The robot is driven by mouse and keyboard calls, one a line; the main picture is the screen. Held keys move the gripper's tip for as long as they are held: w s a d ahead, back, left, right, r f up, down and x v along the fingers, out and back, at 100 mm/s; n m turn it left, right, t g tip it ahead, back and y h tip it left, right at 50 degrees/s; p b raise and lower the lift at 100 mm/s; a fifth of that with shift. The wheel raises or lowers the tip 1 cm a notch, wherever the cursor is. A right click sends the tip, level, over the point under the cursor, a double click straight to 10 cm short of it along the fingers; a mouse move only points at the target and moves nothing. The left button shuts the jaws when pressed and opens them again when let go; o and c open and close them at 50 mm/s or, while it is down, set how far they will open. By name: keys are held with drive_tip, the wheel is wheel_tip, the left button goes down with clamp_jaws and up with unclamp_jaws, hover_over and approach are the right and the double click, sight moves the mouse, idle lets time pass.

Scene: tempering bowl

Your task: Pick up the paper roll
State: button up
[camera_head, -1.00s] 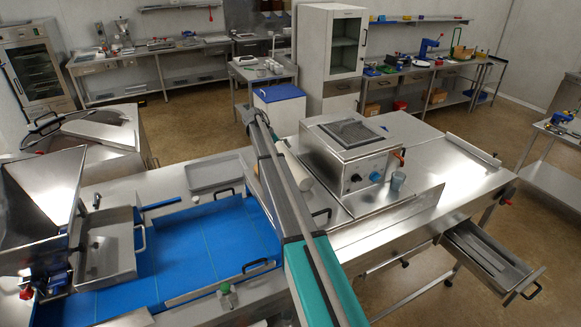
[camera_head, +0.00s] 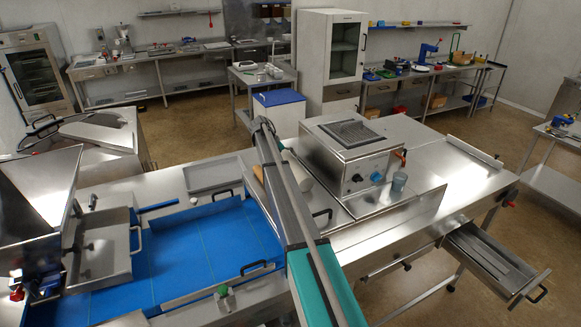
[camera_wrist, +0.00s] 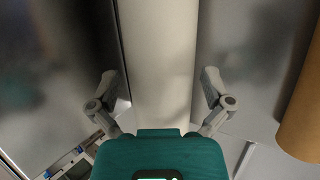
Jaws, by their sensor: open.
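The paper roll (camera_wrist: 160,60) looks like a long white cylinder in the wrist view. It runs from the top edge down to the teal palm. My gripper (camera_wrist: 160,82) is open, with one grey finger on each side of the roll. A gap shows between each finger and the roll's sides, and I see no contact. In the head view, part of the white roll (camera_head: 302,175) shows beside my arm, left of the steel machine. My arm hides the rest of it and the gripper there.
A brown cylinder (camera_wrist: 304,115) lies right of the roll in the wrist view. A grey tray (camera_head: 212,175) and a blue belt (camera_head: 205,245) are to the left. The right worktop is clear.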

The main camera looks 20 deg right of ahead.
sight(287, 159)
drive_tip(key=shift+c, duration=0.3)
drive_tip(key=c, duration=1)
drive_tip(key=shift+r, duration=0.15)
wheel_tip(287, 159, up, 10)
drive_tip(key=p, duration=1)
drive_tip(key=shift+f, duration=0.2)
